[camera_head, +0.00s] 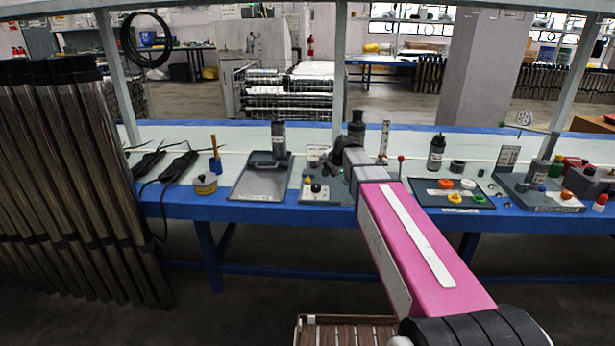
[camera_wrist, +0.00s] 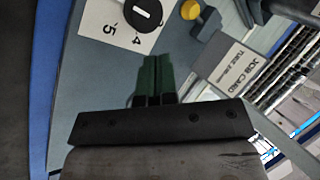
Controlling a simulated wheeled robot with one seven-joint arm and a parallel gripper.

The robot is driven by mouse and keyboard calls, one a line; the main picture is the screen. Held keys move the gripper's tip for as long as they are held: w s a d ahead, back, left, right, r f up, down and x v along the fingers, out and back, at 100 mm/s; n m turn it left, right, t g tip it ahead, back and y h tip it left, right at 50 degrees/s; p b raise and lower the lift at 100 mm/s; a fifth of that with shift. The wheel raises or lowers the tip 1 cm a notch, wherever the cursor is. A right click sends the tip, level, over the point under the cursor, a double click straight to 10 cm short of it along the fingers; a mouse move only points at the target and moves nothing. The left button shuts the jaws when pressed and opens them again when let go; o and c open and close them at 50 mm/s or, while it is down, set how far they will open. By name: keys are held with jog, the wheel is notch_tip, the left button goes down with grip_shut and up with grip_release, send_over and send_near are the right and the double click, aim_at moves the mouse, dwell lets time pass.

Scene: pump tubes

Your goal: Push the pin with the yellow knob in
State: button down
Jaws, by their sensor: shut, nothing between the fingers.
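The yellow knob (camera_wrist: 190,9) shows at the top edge of the wrist view, beside a grey block on a grey panel. How far its pin sticks out cannot be told. My gripper (camera_wrist: 156,62) has dark green fingers pressed together and empty. In the wrist view its tips lie below and left of the yellow knob, apart from it in the picture. In the head view my arm reaches over the bench, and its dark end is at the small grey station (camera_head: 325,197) in the middle. The fingertips cannot be made out there.
A black dial (camera_wrist: 142,12) on a white numbered plate lies left of the yellow knob. A job card (camera_wrist: 237,65) is to the right. On the blue-edged bench, a grey tray (camera_head: 258,187) stands left of the station, and a dark tray (camera_head: 425,199) with coloured rings stands right.

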aim_at(310, 181)
jog(key=shift+w+a+r+m, duration=0.3)
jog(key=shift+w+a+r, duration=0.55)
jog(key=shift+w, duration=0.2)
jog(key=x, duration=1)
jog(key=shift+w, duration=0.15)
jog(key=shift+w, duration=1.1)
jog(key=shift+s, duration=0.1)
jog(key=shift+r, duration=0.15)
